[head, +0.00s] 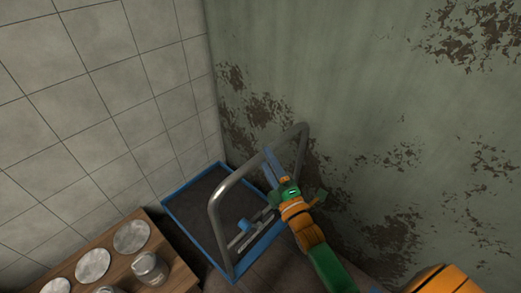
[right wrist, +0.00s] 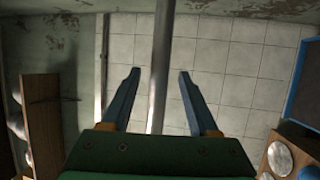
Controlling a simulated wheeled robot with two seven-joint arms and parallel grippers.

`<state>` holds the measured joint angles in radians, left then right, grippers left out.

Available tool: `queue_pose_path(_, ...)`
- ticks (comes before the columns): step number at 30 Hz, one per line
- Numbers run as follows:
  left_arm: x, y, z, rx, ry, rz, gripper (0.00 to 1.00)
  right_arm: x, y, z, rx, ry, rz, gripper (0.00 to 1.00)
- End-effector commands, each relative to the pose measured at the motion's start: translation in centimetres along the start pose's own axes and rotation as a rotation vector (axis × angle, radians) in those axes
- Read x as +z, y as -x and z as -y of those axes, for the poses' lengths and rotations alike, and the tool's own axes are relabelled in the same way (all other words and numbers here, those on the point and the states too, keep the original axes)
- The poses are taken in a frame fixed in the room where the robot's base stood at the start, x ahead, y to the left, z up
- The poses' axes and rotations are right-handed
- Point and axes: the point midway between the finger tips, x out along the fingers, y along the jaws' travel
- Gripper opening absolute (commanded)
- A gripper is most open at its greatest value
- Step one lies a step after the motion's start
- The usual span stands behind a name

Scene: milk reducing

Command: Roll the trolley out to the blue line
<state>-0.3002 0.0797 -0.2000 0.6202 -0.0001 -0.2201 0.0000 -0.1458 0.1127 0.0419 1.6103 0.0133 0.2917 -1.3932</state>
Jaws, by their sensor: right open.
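The trolley has a dark deck with a blue rim (head: 192,182) and stands in the corner between the tiled wall and the green wall. Its grey tubular handle (head: 246,166) arches up over the deck. My right gripper (head: 267,157) is at the handle, fingers pointing up and left. In the right wrist view the gripper (right wrist: 160,72) is open, and the grey handle tube (right wrist: 163,40) runs between its two blue fingers with gaps on both sides. I cannot tell how deep the tube sits. My left gripper is out of view. No blue line on the floor shows.
A wooden table (head: 180,274) with round metal lids and a metal can (head: 150,268) stands close to the trolley at the lower left. The tiled wall (head: 100,110) and the peeling green wall (head: 340,70) close off the far sides.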

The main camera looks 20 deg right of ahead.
Motion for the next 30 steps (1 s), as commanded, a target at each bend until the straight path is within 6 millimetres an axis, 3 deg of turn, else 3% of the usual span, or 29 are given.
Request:
queue_pose_path(6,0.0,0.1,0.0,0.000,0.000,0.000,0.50,0.0,-4.0,0.1,-0.002,-0.002,0.000,0.61)
queue_pose_path(15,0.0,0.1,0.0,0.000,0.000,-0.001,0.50,0.0,-4.8,0.2,-0.006,-0.004,0.000,0.61)
queue_pose_path(17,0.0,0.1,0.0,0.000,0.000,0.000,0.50,0.0,-4.8,0.2,-0.006,-0.004,0.000,0.50)
queue_pose_path(22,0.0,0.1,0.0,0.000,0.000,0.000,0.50,0.0,-4.8,0.3,-0.008,-0.004,0.000,0.04)
queue_pose_path(23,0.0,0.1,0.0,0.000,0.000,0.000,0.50,0.0,-4.8,0.3,-0.009,-0.004,0.000,0.00)
queue_pose_path(30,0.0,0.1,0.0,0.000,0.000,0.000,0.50,0.0,-4.7,0.5,-0.015,-0.004,0.000,0.00)
